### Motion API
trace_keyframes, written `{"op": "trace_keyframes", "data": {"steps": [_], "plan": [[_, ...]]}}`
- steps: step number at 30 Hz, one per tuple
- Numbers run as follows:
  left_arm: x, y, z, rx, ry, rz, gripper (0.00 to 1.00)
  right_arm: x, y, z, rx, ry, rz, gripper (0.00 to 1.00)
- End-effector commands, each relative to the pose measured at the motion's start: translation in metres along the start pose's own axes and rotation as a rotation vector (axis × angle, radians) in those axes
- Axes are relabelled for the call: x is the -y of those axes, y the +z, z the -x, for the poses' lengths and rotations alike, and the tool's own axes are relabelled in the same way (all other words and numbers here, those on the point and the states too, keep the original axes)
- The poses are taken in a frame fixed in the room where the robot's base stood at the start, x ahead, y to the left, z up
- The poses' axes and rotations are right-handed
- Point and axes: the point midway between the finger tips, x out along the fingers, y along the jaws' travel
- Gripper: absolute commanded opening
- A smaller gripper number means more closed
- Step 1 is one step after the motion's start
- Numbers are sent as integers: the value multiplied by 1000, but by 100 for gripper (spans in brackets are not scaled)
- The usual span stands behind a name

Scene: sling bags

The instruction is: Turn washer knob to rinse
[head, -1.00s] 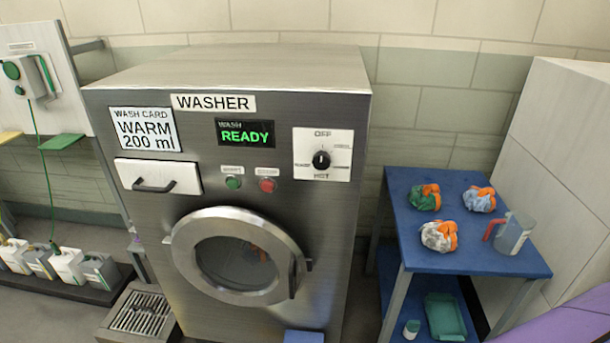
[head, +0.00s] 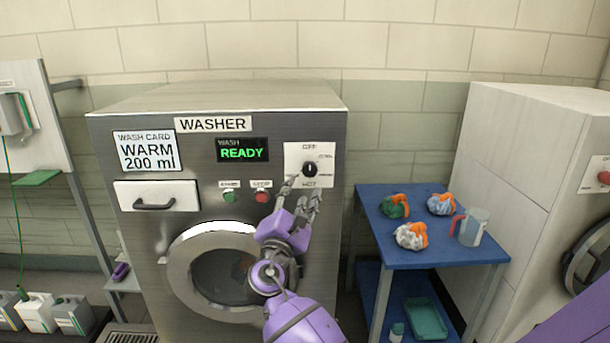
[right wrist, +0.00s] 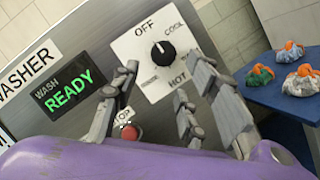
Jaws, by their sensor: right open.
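The washer (head: 130,240) stands in front of me with a green READY display (head: 242,150). Its black round knob (head: 310,169) sits on a white dial plate (head: 293,155). In the right wrist view the knob (right wrist: 163,53) shows a white mark that seems to point up toward OFF. COOL is at the upper right and HOT below. The small label at lower left is hard to read. My right gripper (head: 303,189) is open just below the knob; its fingers (right wrist: 162,75) are spread and appear apart from it. My left gripper is out of view.
A green button (head: 230,196) and a red button (head: 263,197) sit left of the gripper. The round door (head: 187,265) is below. A blue table (head: 390,257) with bundled bags and a jug (head: 471,228) stands right. A second machine (head: 515,140) is beyond.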

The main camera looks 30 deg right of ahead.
Motion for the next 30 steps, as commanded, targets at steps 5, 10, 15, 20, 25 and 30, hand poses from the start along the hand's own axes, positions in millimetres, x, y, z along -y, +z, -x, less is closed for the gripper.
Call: {"op": "trace_keyframes", "data": {"steps": [5, 10, 15, 20, 25, 30], "plan": [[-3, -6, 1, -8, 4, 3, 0, -5, 5, -24, 12, 3, 8, 41], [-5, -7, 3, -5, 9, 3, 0, -5, 5, -52, 11, 4, 6, 41], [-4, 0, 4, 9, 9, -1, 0, -4, 4, -71, 8, 3, 5, 41], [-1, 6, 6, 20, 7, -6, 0, -3, 3, -77, 7, 2, 5, 41], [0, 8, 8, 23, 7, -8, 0, -2, 2, -77, 6, 2, 4, 41], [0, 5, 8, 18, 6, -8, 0, -2, 2, -77, 6, 3, 4, 24]]}}
